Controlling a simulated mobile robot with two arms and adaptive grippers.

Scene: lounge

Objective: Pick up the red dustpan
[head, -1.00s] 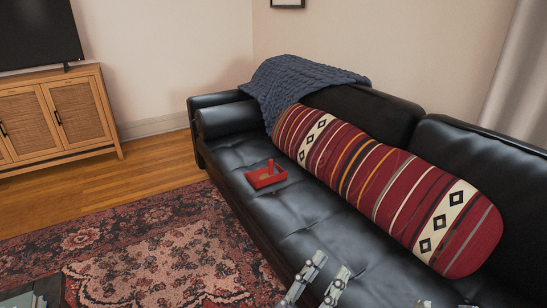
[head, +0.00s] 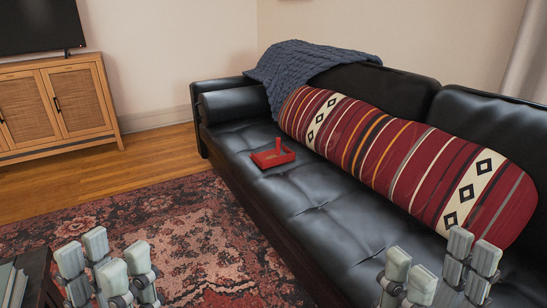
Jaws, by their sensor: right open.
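The red dustpan (head: 273,157) lies on the black leather sofa seat, near the far end by the armrest. A short red piece stands up at its right side. My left gripper (head: 104,262) is at the bottom left, over the rug side, with its fingers apart and nothing between them. My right gripper (head: 440,265) is at the bottom right in front of the sofa seat, open and empty. Both grippers are well apart from the dustpan, on the near side of it.
The black sofa (head: 330,215) carries a long striped bolster (head: 400,165) along its back and a blue knitted throw (head: 310,68). A dark table (head: 38,275) with books stands at the bottom left. The patterned rug (head: 180,235) is clear before the sofa.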

